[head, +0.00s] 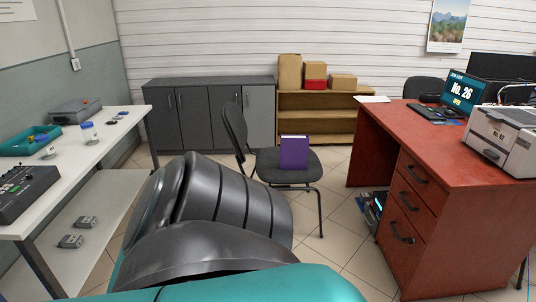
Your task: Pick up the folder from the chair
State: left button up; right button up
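A purple folder (294,153) stands upright on the seat of a dark grey chair (265,166) in the middle of the head view. The chair's back is on the left side of the seat. My own dark and teal body parts fill the lower middle and hide some of the chair's legs and the floor. Neither of my grippers shows in the head view.
A red-brown desk (450,170) with a printer (505,135) and monitor (466,92) stands at right. A white table (110,140) with devices stands at left. Grey cabinets (190,120) and a wooden shelf (318,125) line the back. Tiled floor is clear between chair and desk.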

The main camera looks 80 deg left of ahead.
aim_at(294, 149)
jog(key=j+u, duration=0.15)
jog(key=u, duration=2.65)
jog(key=i+l+u, duration=0.75)
jog(key=i+l, duration=0.25)
jog(key=i+l+u, duration=0.1)
jog(key=i+l, duration=0.2)
jog(key=l, duration=0.25)
jog(key=i+l, duration=0.25)
jog(key=l, duration=0.15)
jog(key=i+l, duration=0.25)
jog(key=l, duration=0.15)
jog(key=i+l, duration=0.55)
jog(key=l, duration=0.25)
jog(key=u, duration=0.05)
